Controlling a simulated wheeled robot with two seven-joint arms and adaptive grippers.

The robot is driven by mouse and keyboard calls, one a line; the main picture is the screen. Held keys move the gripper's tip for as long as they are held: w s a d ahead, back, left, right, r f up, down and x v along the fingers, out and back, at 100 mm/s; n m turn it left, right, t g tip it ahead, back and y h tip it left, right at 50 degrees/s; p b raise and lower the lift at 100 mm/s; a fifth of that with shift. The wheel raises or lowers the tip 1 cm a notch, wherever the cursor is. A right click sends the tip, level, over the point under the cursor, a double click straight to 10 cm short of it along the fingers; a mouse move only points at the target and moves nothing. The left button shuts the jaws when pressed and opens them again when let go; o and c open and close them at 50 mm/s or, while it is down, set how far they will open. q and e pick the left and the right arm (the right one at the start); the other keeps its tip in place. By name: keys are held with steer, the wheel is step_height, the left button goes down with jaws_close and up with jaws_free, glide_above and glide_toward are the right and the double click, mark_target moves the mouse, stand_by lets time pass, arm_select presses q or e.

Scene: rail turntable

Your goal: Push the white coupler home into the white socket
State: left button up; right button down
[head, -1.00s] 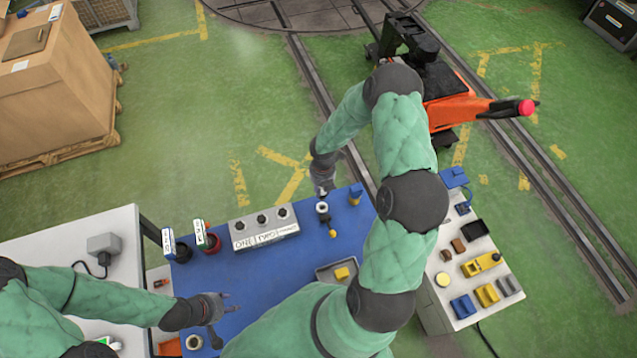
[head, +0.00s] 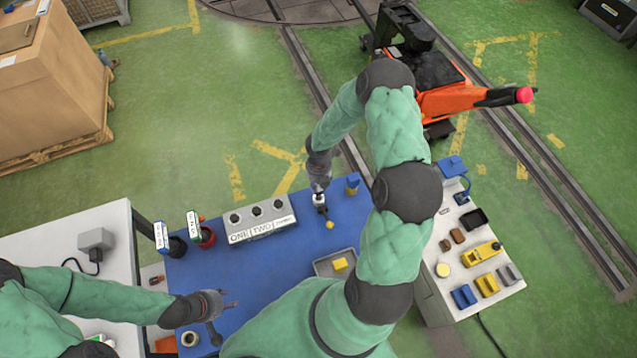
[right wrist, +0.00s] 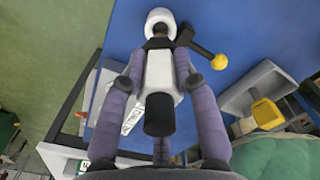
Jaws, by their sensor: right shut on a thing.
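My right gripper (head: 320,197) points down over the blue table top (head: 262,285). In the right wrist view its purple-grey fingers (right wrist: 160,75) are shut around the white coupler (right wrist: 158,72), which has a black rear end. The round white socket (right wrist: 160,20) lies straight ahead of the coupler's dark front end. The two look in line and close or touching; how deep the coupler sits I cannot tell. A black lever with a yellow knob (right wrist: 219,61) is beside them. My left gripper (head: 228,299) is open and empty above the table's front left.
A grey labelled box (head: 262,225) with several knobs stands left of my right gripper. A grey tray (head: 322,268) with a yellow block is in front. A blue post (head: 352,184) stands close on the right. Red and black labelled parts stand at the back left.

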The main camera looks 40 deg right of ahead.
mark_target(319, 192)
arm_select(q)
steer(key=shift+f+b, duration=0.4)
steer(key=shift+f, duration=0.2)
arm_select(e)
steer(key=shift+f, duration=0.7)
arm_select(q)
steer(key=shift+r, duration=0.25)
stand_by(0.4)
steer(key=shift+f+b, duration=1.45)
steer(key=shift+f, duration=0.25)
arm_select(e)
steer(key=shift+f, duration=2.15)
steer(key=c, duration=0.9)
jaws_free()
steer(key=shift+o, duration=0.2)
step_height(319, 192, up, 12)
steer(key=shift+r, duration=0.1)
